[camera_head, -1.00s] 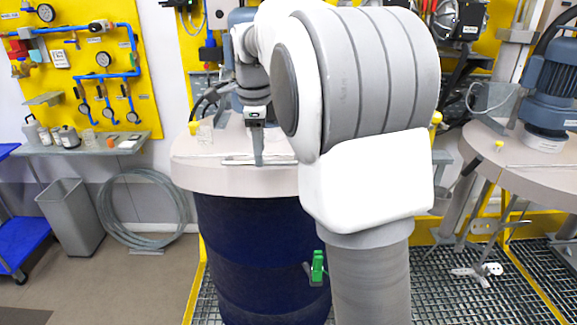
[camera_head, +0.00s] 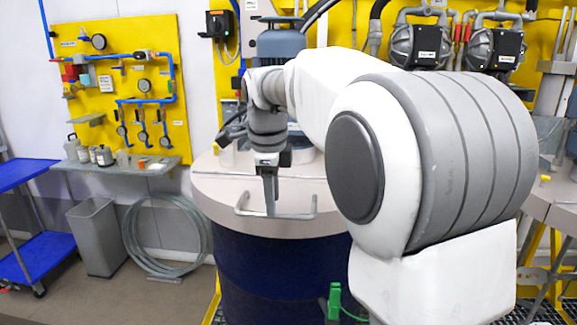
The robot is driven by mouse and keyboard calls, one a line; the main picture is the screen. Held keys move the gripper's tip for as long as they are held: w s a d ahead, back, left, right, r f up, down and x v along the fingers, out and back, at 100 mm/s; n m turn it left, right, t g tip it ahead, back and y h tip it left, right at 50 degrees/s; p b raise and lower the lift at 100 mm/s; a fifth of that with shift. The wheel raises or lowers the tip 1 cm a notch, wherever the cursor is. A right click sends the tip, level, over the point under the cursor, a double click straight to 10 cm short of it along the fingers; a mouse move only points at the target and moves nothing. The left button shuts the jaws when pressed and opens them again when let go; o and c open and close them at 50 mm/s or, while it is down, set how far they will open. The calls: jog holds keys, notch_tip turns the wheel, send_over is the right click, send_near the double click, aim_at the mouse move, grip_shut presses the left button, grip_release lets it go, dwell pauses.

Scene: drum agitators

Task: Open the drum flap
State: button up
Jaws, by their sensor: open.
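The blue drum (camera_head: 285,270) stands in the middle with a beige round lid (camera_head: 212,192) on top. A thin seam crosses the lid, and the front part looks like the flap (camera_head: 335,222). The flap appears to lie flat. A grey bar handle (camera_head: 299,215) sits along its front edge. My gripper (camera_head: 270,208) points down at the middle of this handle, its fingers overlapping the bar. It is open. I cannot tell whether the fingers straddle or touch the bar. My arm hides the right part of the lid.
An agitator motor (camera_head: 277,42) stands behind the lid. A green clamp (camera_head: 334,302) hangs at the drum's front. A grey bin (camera_head: 96,236), a coiled hose (camera_head: 165,240) and a blue cart (camera_head: 50,262) are at left.

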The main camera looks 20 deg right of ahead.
jog(key=s+a+r+p, duration=0.1)
jog(key=s+r+p, duration=0.2)
jog(key=r, duration=1.2)
jog(key=s+d+f+n+t, duration=0.1)
jog(key=s+f+n, duration=0.1)
jog(key=s+n, duration=0.5)
jog(key=shift+f+n, duration=0.3)
jog(key=shift+s, duration=0.1)
